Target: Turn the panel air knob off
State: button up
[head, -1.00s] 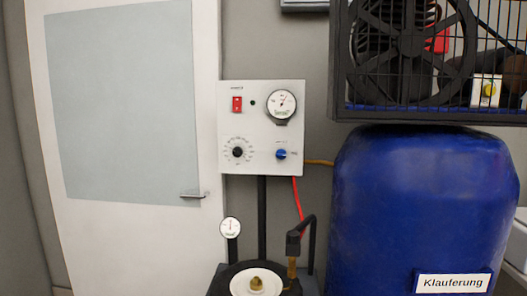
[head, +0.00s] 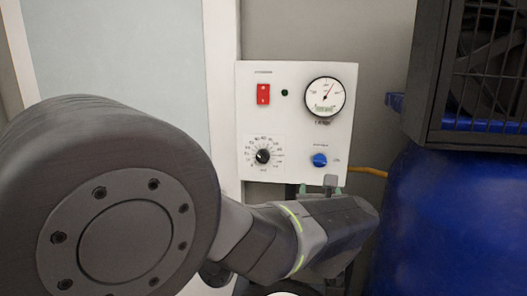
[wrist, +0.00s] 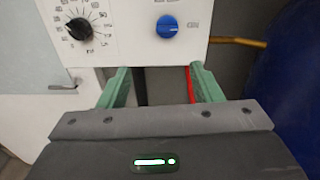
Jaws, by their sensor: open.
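The white control panel (head: 300,110) is on the wall in the head view. Its blue air knob (head: 320,160) is at the panel's lower right. The knob also shows in the wrist view (wrist: 168,27), with a white pointer line and the word "ON" to its right. My gripper (head: 318,188) is just below the panel's lower edge in the head view. In the wrist view its two green fingers (wrist: 160,85) are open, with nothing between them. The knob is beyond and above the fingertips, apart from them.
The panel also holds a red switch (head: 263,94), a round gauge (head: 325,97) and a black dial (head: 263,157). A yellow hose (head: 369,171) leaves the panel's right side. A blue tank (head: 425,225) and a caged compressor (head: 480,75) stand at the right.

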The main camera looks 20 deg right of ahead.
aim_at(320, 162)
jog(key=shift+m, duration=0.5)
jog(key=p+x, duration=0.1)
jog(key=x, duration=0.3)
jog(key=r+p+x, duration=0.1)
jog(key=x, duration=0.4)
jog(key=d+x, duration=0.1)
jog(key=x, duration=0.4)
jog(key=shift+d+r+p, duration=0.1)
jog(key=shift+r+p, duration=0.3)
jog(key=c, duration=1)
